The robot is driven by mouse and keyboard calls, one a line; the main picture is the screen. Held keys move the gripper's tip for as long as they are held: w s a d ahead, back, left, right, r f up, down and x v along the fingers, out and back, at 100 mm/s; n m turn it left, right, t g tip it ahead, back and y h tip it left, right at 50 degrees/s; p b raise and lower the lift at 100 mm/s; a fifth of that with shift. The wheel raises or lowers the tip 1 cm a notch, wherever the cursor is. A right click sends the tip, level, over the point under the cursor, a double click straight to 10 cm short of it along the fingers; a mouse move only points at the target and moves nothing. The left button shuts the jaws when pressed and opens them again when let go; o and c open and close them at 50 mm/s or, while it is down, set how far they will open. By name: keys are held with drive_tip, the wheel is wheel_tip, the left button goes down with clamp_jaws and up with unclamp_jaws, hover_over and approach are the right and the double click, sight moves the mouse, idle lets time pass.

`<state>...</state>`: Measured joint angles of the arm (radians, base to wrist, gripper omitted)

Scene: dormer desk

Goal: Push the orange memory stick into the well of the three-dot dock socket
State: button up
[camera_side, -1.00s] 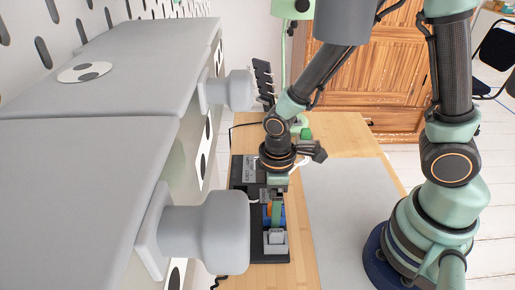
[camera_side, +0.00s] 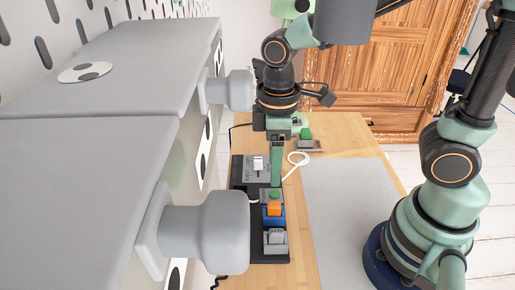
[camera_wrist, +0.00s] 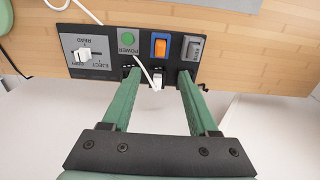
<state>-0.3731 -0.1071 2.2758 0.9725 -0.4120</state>
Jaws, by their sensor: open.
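The orange memory stick (camera_side: 274,209) stands in or on a blue socket (camera_side: 279,221) of the black dock (camera_side: 262,256). In the wrist view the orange stick (camera_wrist: 160,47) shows inside a blue surround. I cannot tell how deep it sits, and no dots can be made out on the socket. My gripper (camera_side: 276,183) is above the dock, behind the orange stick in the side view and apart from it. In the wrist view my gripper (camera_wrist: 159,76) has its two green fingers spread, with no stick held between them.
A grey socket unit (camera_side: 275,240) is beside the blue one. A green power button (camera_wrist: 127,38) and a white slider (camera_wrist: 84,55) are on the dock. A white cable (camera_side: 297,160) loops nearby, and a grey drawer knob (camera_side: 205,225) juts out on the left. The grey mat (camera_side: 350,210) is clear.

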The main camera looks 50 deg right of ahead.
sight(273, 203)
wheel_tip(273, 203, down, 12)
drive_tip(key=shift+r, duration=0.15)
idle(0.3)
clamp_jaws()
